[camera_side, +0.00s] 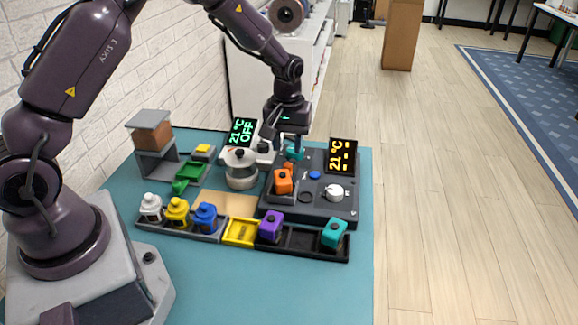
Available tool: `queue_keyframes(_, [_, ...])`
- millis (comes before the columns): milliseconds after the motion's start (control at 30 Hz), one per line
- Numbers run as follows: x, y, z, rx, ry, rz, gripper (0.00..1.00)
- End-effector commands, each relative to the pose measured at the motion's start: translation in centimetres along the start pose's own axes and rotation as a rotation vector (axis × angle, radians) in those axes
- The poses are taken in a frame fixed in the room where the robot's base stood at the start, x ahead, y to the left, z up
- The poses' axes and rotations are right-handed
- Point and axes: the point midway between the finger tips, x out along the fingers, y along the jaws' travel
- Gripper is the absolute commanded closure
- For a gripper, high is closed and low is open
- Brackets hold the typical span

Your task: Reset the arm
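My arm reaches from its base at the left, over the table, and bends down at the back. My gripper (290,146) points down over the back left part of a dark grey station (331,208). A small teal part shows at its fingertips; I cannot tell whether it is gripped or just behind them. The fingers are too small to tell open from shut. An orange piece (283,181) is on the station, in front of the gripper. A silver pot (241,170) stands just left of it, near a display reading 21 °C OFF (242,131).
An orange-lit display (342,155) stands at the station's back right. White (151,207), yellow (177,211) and blue (205,217) bottles stand in a front rack. Purple (271,226) and teal (333,233) pieces sit in a black tray (302,241). The teal table's front (290,290) is clear.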

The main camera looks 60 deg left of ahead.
Motion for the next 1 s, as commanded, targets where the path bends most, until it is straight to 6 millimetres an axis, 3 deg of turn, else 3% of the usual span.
queue_keyframes(167, [0.1,-0.1,0.2,0.051,-0.008,-0.006,0.62])
queue_keyframes(267, [0.5,-1.6,2.3,0.148,-0.065,-0.041,0.62])
queue_keyframes(700, [-12.3,-5.7,11.5,0.523,0.024,0.023,0.62])
queue_keyframes(1000, [-18.6,-9.8,18.6,0.713,0.209,0.091,0.62])
